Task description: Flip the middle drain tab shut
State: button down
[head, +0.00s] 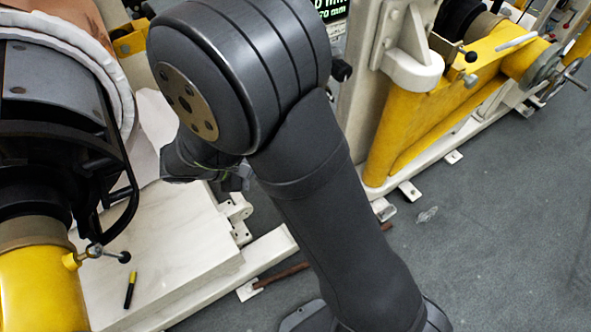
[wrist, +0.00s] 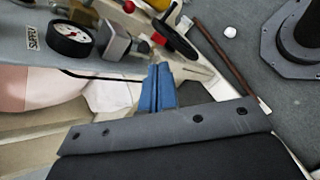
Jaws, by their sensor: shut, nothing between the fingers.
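My gripper (wrist: 158,68) has blue fingers that are pressed together and empty, pointing away in the wrist view. I cannot make out for sure which of these parts is the middle drain tab. In the head view my arm hides the fingers and most of the fittings.
A round gauge (wrist: 70,37) sits beside a SUPPLY label (wrist: 35,38). A brown rod (wrist: 228,62) and a small white object (wrist: 230,31) lie on the grey floor. In the head view, a yellow-and-black marker (head: 130,290) lies on a pale slab (head: 190,255). Yellow machinery (head: 450,105) stands right.

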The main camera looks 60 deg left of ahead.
jog(key=s+f+m+t+y, duration=0.1)
jog(key=s+f+m+t, duration=0.2)
jog(key=m, duration=0.7)
notch_tip(320, 180, down, 2)
jog(key=shift+s+f+t, duration=0.1)
jog(key=shift+s+t, duration=0.3)
jog(key=shift+t, duration=0.2)
jog(key=shift+w, duration=0.1)
jog(key=x, duration=1.3)
jog(key=shift+w, duration=0.4)
